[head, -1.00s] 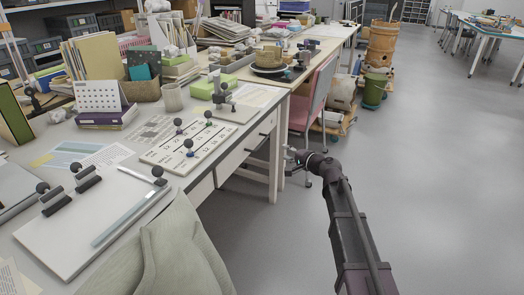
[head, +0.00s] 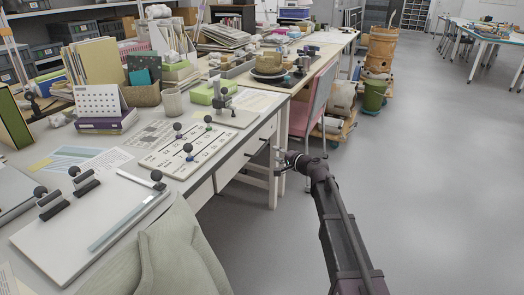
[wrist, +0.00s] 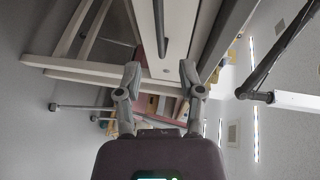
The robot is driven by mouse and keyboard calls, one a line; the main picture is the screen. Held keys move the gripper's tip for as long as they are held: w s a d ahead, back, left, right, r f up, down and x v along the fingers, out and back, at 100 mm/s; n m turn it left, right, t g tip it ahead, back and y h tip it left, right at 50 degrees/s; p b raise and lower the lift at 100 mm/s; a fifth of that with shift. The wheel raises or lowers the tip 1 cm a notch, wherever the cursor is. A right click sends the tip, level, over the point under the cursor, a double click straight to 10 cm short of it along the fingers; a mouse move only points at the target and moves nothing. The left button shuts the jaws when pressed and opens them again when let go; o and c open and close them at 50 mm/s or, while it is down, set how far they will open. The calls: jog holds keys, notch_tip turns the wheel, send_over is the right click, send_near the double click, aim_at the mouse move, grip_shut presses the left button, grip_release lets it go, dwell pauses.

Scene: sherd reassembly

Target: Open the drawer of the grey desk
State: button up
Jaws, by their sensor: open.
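The grey desk (head: 226,144) has a pale front with white drawer fronts (head: 230,168) on its right side, facing the aisle. Dark bar handles show there, one (head: 264,137) close to the desk's far end. In the wrist view, a white drawer front (wrist: 178,40) carries a dark handle (wrist: 160,28) beyond the fingertips. My gripper (head: 279,160) is beside the desk's far end, apart from the front as far as I can tell. In the wrist view my gripper (wrist: 159,76) is open and empty, with the handle roughly in line with the gap between its fingers.
A pink chair (head: 308,108) stands just past the desk's far leg. A grey-green cloth-covered shape (head: 170,258) is at the near edge. The desktop holds a calendar (head: 98,103), a label board (head: 188,148) and papers. The floor (head: 430,190) to the right is clear.

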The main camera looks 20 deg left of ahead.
aim_at(262, 148)
jog(key=b+x, duration=0.1)
jog(key=x, duration=0.8)
jog(key=shift+c, duration=0.2)
grip_shut()
